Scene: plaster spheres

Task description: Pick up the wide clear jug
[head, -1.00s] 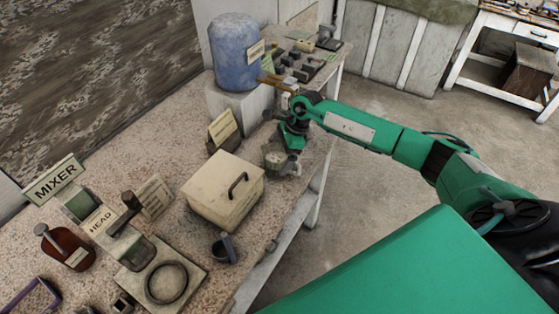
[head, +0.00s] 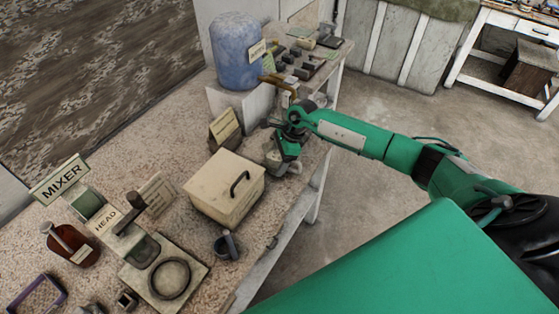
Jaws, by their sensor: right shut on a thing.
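The wide clear jug (head: 273,158) stands on the speckled worktop near its right edge, just behind the cream box. It looks greyish, and my right gripper hides much of it. My right gripper (head: 285,160) reaches down over the jug from above and is shut on it. The exact place where the fingers grip is too small to make out. The jug looks upright, and I cannot tell whether its base is off the worktop. My left gripper is not in view.
The cream lidded box (head: 222,190) with a dark handle stands close in front of the jug. A small dark cup (head: 227,246), a folded card (head: 224,130) and a large blue bottle (head: 237,52) on a block are nearby. Open floor lies right of the worktop.

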